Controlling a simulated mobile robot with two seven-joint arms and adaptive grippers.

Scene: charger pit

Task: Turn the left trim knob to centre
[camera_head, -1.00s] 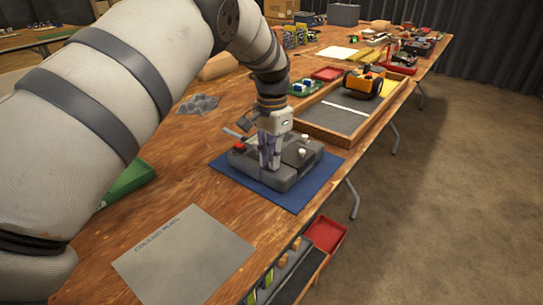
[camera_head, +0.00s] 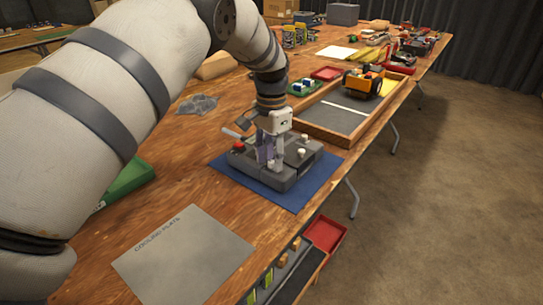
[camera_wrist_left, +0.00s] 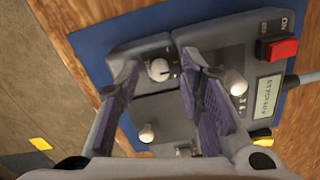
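The dark grey control box (camera_head: 290,180) lies on a blue mat (camera_head: 235,178). My left gripper (camera_head: 271,165) points down over the box. In the left wrist view its two purple-padded fingers (camera_wrist_left: 160,65) are open with nothing between the pads. A round pale knob (camera_wrist_left: 159,69) with a pointer mark shows in the gap between the fingertips, apparently untouched. I cannot tell its exact height below the tips. Pale sticks (camera_wrist_left: 235,82) and (camera_wrist_left: 147,132) stand beside the fingers. A red switch (camera_wrist_left: 283,49) is at the box's corner. My right gripper is not in view.
A grey plate (camera_head: 185,255) lies in front on the table. A wooden-rimmed tray (camera_head: 335,118) with an orange wheeled toy (camera_head: 364,82) stands behind the box. A red bin (camera_head: 325,234) is below the table edge. A cable leaves the box near the switch.

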